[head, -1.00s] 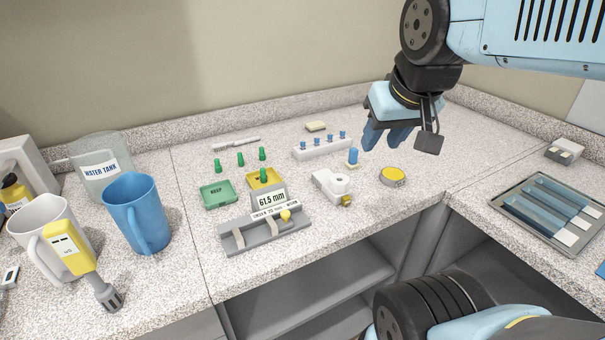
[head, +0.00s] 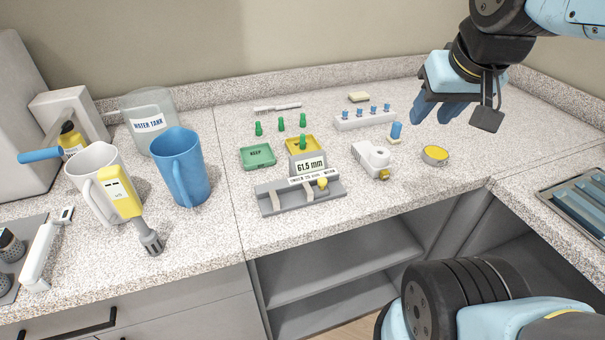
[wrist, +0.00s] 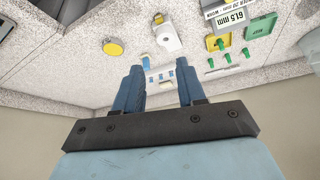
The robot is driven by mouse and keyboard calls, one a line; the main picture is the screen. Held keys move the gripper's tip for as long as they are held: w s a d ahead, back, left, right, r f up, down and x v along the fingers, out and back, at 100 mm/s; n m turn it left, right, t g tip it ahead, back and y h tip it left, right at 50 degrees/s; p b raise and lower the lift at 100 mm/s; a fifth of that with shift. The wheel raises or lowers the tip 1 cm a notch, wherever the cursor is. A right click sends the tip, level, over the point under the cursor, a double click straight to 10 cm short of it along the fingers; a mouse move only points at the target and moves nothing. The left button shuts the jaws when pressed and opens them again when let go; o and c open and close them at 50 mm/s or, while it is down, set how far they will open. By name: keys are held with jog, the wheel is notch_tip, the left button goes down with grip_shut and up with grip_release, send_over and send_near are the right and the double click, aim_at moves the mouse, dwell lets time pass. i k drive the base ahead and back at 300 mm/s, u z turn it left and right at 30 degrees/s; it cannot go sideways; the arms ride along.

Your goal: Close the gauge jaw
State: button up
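The gauge (head: 300,197) is a grey tray-like base on the counter with a display reading 61.5 mm. Two light upright jaws stand apart on it, and a yellow knob (head: 322,183) sits at its right part. In the wrist view the gauge display (wrist: 230,17) shows at the upper right, partly cut off. My gripper (head: 437,112) is above the counter at the back right, well to the right of the gauge. In the wrist view its two blue fingers (wrist: 160,80) are apart with nothing held between them.
A green KEEP tray (head: 258,164), a yellow tray (head: 318,143) and several green pegs stand behind the gauge. A white device (head: 371,158) and yellow disc (head: 434,156) lie to its right. A blue mug (head: 182,170) and water tank (head: 150,118) stand left. Open shelves lie below the counter.

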aim_at(310, 193)
jog(key=z, duration=0.95)
jog(key=k, duration=1.55)
jog(key=u, duration=0.45)
jog(key=i, duration=1)
jog(key=z, duration=0.1)
